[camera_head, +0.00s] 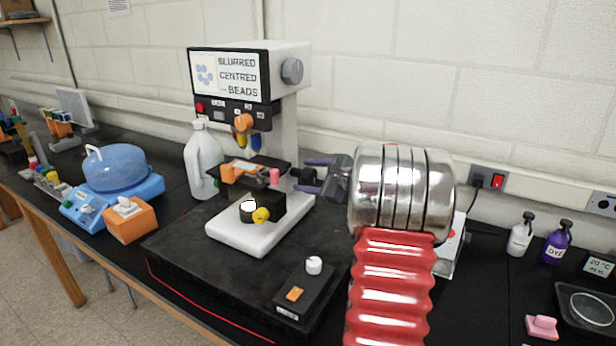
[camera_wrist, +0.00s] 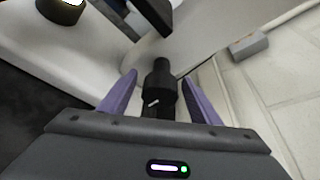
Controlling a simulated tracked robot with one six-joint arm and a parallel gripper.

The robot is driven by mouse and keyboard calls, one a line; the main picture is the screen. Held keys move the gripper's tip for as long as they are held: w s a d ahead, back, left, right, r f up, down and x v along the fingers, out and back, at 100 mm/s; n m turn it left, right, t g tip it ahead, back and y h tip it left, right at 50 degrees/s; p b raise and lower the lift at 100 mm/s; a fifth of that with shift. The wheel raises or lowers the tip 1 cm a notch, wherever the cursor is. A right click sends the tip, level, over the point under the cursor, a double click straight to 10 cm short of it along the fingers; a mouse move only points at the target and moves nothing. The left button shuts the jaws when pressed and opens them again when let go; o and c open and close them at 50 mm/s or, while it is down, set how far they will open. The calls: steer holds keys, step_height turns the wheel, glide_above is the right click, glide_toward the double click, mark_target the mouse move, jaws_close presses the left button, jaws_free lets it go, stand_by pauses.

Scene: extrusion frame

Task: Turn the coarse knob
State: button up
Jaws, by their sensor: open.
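The microscope (camera_head: 285,120) stands on a black platform, with a screen reading "BLURRED CENTRED BEADS". A black stepped knob with a white mark (camera_wrist: 158,100) sticks out from its side; I take this as the coarse knob, and it also shows in the head view (camera_head: 302,174). My gripper (camera_wrist: 160,76) is open, with one purple finger on each side of the knob. Gaps show between the knob and both fingers in the wrist view. In the head view my gripper (camera_head: 308,175) reaches the knob from the right.
A pink knob (camera_head: 275,177) sits close by at the stage. A white jug (camera_head: 202,160) stands left of the microscope, and a control box with a white dial (camera_head: 314,265) lies in front. The wall (camera_wrist: 285,70) is close on the right in the wrist view.

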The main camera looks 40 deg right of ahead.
steer(key=shift+c, duration=0.6)
steer(key=c, duration=0.9)
steer(key=shift+m+g+y, duration=0.3)
steer(key=shift+m+y, duration=0.2)
steer(key=shift+m, duration=0.4)
steer(key=o, duration=1)
steer(key=shift+s, duration=0.1)
